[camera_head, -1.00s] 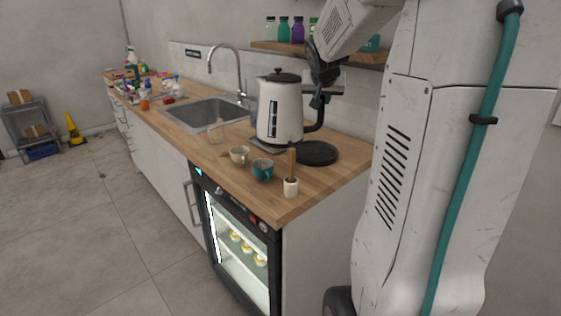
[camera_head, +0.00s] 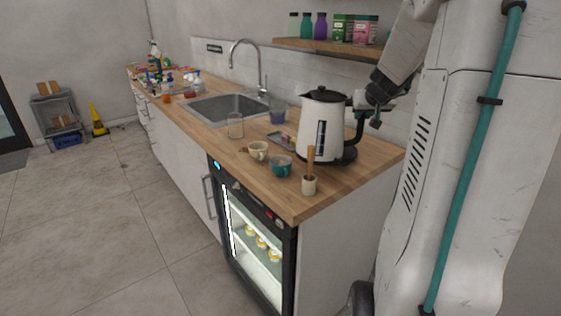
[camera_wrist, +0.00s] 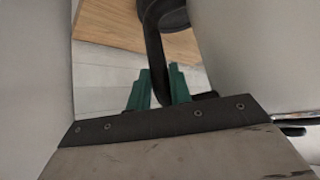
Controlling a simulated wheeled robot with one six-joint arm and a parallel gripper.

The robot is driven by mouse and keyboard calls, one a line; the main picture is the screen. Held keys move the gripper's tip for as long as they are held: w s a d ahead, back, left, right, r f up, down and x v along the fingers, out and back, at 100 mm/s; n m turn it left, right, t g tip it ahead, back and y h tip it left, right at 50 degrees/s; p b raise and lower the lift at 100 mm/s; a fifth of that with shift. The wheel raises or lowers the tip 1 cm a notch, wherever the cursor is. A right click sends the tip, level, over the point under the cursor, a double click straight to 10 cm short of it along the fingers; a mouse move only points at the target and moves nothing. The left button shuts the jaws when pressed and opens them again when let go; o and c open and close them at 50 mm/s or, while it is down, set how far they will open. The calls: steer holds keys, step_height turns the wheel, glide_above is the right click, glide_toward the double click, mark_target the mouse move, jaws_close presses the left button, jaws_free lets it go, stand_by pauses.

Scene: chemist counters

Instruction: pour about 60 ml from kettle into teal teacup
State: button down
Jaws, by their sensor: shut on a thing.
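The kettle (camera_head: 318,127), white with a black lid and a dark window strip, stands upright at the right part of the counter. It is at its round black base (camera_head: 350,155); I cannot tell if it rests on it or hovers just above. My gripper (camera_head: 366,113) is right of the kettle, shut on its black handle. In the wrist view the green fingers of my gripper (camera_wrist: 159,88) are on both sides of the handle (camera_wrist: 154,48). The teal teacup (camera_head: 280,166) stands upright in front-left of the kettle, apart from it. Its contents are not clear.
A cream cup (camera_head: 258,150) and a clear glass (camera_head: 235,126) stand left of the teal teacup. A small pot with a wooden-handled tool (camera_head: 309,184) is close to its right. A small tray (camera_head: 281,141) lies behind. The sink (camera_head: 228,107) is farther left; a shelf (camera_head: 330,50) is above.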

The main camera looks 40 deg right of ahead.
mark_target(328, 96)
steer(key=shift+n+y, duration=0.4)
steer(key=shift+n, duration=0.2)
steer(key=d, duration=0.1)
steer(key=s+d, duration=0.1)
steer(key=d, duration=0.1)
steer(key=d+f, duration=0.1)
steer(key=shift+s+d, duration=0.15)
steer(key=shift+s, duration=0.25)
steer(key=shift+w+a+r+n+g+h+b, duration=0.35)
steer(key=shift+w+a+r+n+h+b, duration=0.5)
steer(key=shift+a+r+h, duration=0.7)
steer(key=shift+w+a+r+n+g+h+b, duration=0.4)
steer(key=shift+w+a+r+n+h+b, duration=0.5)
steer(key=shift+a+r, duration=1.05)
steer(key=shift+w+a+r+n+g+h+b, duration=0.35)
steer(key=shift+w+a+r+n+h+b, duration=0.5)
steer(key=shift+a+r+h, duration=0.85)
steer(key=shift+w+a, duration=0.25)
steer(key=shift+a, duration=0.05)
steer(key=shift+w+a+f+n+h+b, duration=0.1)
steer(key=shift+w+a+n+h+b, duration=0.35)
steer(key=shift+a+h+b, duration=0.35)
steer(key=shift+w+a+f+n+h+b, duration=0.2)
steer(key=shift+w+a+f+n, duration=0.05)
steer(key=shift+a+f, duration=0.25)
steer(key=shift+w+a+f+n+h+b, duration=0.15)
steer(key=shift+w+a+f+n+b, duration=0.15)
steer(key=shift+a, duration=0.2)
